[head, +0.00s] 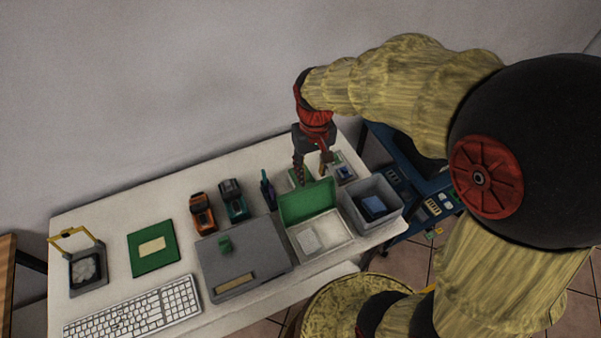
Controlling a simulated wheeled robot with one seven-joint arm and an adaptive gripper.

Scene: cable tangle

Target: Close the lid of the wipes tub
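Two open containers show, and I cannot tell for sure which is the wipes tub. A white box (334,238) near the table's right front has a green lid (307,202) standing up at its back edge, with pale flat pieces inside. A small dark grey tub (89,285) at the far left has a yellow-framed lid (75,239) raised at its back and white crumpled stuff inside. My gripper (312,172) points down behind the green lid, with its fingers apart. Nothing shows between them. Whether a finger touches the lid is unclear.
A grey bin (351,217) with a blue item stands right of the white box. A grey flat case (238,285) lies to its left. Two power tools, orange (203,218) and teal (234,205), stand behind the case. A keyboard (135,312) and green pad (139,265) lie left.

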